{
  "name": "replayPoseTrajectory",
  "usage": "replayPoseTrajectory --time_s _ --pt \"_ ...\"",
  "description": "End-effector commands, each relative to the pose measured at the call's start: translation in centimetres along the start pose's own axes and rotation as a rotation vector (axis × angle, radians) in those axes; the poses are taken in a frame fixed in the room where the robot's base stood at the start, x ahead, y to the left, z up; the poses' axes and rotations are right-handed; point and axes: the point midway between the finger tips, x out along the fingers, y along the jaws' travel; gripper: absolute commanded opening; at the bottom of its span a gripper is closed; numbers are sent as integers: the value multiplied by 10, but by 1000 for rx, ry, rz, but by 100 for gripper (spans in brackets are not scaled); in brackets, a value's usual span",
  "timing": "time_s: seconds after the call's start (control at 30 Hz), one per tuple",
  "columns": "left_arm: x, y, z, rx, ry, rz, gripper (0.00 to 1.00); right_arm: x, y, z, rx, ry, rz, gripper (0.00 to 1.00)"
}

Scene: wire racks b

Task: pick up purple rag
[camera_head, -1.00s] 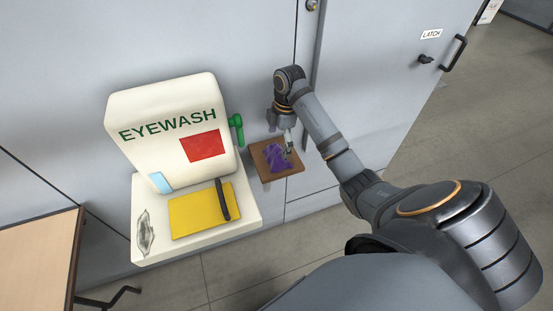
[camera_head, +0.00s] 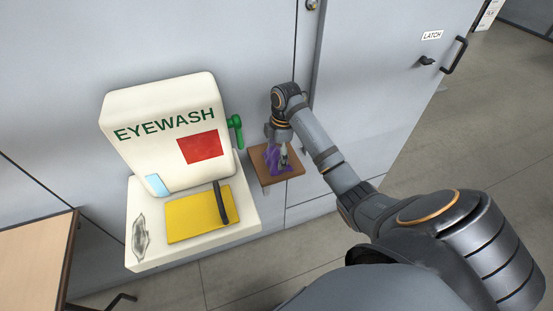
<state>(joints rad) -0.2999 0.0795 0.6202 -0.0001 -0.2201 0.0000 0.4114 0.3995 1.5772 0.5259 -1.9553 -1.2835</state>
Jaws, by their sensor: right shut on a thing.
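The purple rag (camera_head: 272,162) is bunched up at the small brown wall shelf (camera_head: 292,171), to the right of the eyewash unit. My right gripper (camera_head: 283,161) points down over the shelf and is shut on the rag, whose folds stand up around the fingers. I cannot tell whether the rag's lower part still touches the shelf. My left gripper is not in view.
The white eyewash unit (camera_head: 165,115) with a green handle (camera_head: 236,131) stands close on the left. A yellow pad (camera_head: 190,222) with a dark bar lies on its ledge. A wooden table (camera_head: 30,250) is at lower left. Grey cabinet doors (camera_head: 400,90) stand behind.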

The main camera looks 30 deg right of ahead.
Motion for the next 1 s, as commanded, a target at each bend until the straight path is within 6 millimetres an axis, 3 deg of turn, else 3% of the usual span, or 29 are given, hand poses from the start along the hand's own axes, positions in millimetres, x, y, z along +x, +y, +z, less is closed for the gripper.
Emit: replayPoseTrajectory --time_s 0.1,0.37,0.5,0.6,0.77,0.9,1.0 --pt "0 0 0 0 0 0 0 1 0 0 0 0 -2 44" --pt "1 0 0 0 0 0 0 0 0 0 0 0 -2 43" --pt "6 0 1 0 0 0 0 -11 0 -1 -1 0 1 43" --pt "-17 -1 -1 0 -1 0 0 -41 0 -5 0 1 -1 43" --pt "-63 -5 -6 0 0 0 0 -74 -25 -17 -1 -1 -4 43" --pt "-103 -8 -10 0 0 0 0 -104 -50 -29 -2 0 -4 43" --pt "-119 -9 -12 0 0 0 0 -111 -80 -39 -3 2 -6 43"
